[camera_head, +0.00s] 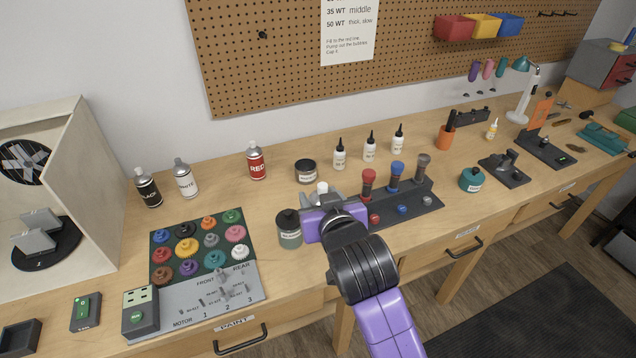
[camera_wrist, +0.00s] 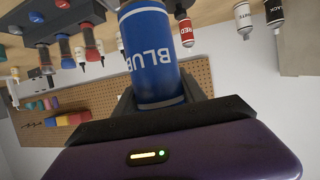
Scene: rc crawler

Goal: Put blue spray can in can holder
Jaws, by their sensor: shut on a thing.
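The blue spray can (camera_wrist: 152,55), labelled BLUE, stands between the fingers of my gripper (camera_wrist: 160,98) in the wrist view. My gripper (camera_head: 328,215) is shut on it. In the head view the purple gripper body hides most of the can, and a pale cap (camera_head: 322,188) shows just above it. The gripper is over the middle of the bench, beside a dark-capped jar (camera_head: 289,229). I cannot clearly tell which thing is the can holder; a small dark open box (camera_head: 20,337) sits at the bench's lower left corner.
A dark rack (camera_head: 425,207) with several coloured-topped items is right of my gripper. A tray of gears (camera_head: 196,241) lies left. Several white bottles (camera_head: 369,146) stand behind. Open wood lies between red can and gears.

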